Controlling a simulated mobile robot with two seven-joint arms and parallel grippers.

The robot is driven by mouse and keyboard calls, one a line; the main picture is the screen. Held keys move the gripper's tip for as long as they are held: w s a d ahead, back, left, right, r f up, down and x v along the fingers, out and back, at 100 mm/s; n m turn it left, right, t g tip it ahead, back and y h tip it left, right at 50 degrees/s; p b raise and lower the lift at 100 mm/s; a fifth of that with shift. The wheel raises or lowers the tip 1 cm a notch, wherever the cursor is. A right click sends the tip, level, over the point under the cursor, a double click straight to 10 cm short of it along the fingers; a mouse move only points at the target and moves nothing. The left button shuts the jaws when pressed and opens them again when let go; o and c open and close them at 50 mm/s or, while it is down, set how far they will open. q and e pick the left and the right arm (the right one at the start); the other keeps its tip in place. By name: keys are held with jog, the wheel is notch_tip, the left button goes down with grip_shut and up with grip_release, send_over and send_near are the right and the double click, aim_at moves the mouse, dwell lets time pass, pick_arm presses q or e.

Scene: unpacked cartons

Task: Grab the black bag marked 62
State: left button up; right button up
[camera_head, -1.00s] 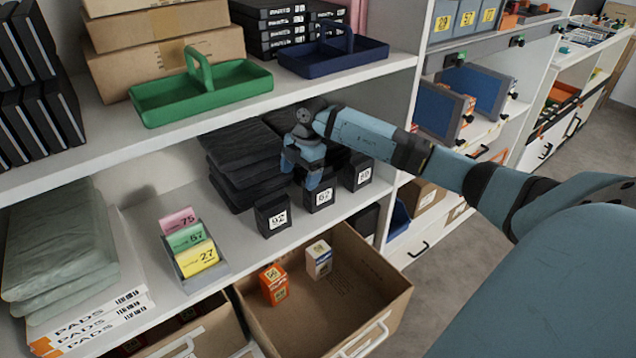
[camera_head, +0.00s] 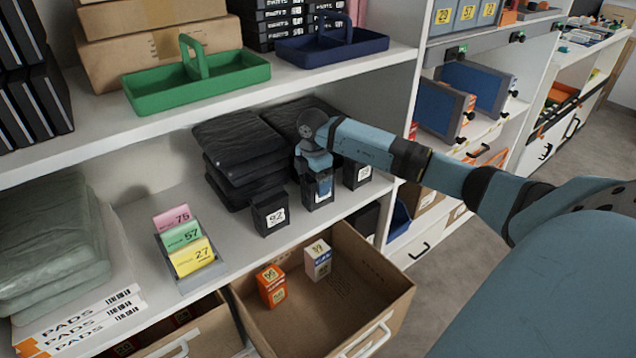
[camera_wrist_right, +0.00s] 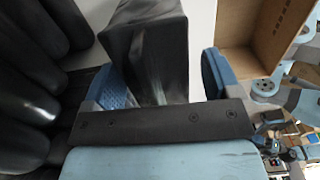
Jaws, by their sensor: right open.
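Three small upright black bags stand in a row on the middle shelf in the head view. The middle black bag (camera_head: 318,203), whose label read 62 in the earlier view, is partly covered by my right gripper (camera_head: 318,180), which points down over it. The left bag (camera_head: 262,221) has a label that looks like 92; the right bag (camera_head: 350,180) has a label too small to read surely. In the right wrist view my right gripper (camera_wrist_right: 160,88) is open, with a black bag (camera_wrist_right: 165,40) between its blue fingers. Whether the fingers touch it I cannot tell. My left gripper is out of view.
Stacked black padded packs (camera_head: 240,150) lie behind the bags. A card holder (camera_head: 190,278) with coloured cards stands to the left. Below is an open carton (camera_head: 380,290) with two small boxes. Above, the upper shelf (camera_head: 90,112) holds green and blue trays.

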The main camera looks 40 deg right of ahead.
jog(key=shift+c, duration=0.5)
jog(key=c, duration=1)
jog(key=shift+o, duration=0.2)
jog(key=shift+r, duration=0.1)
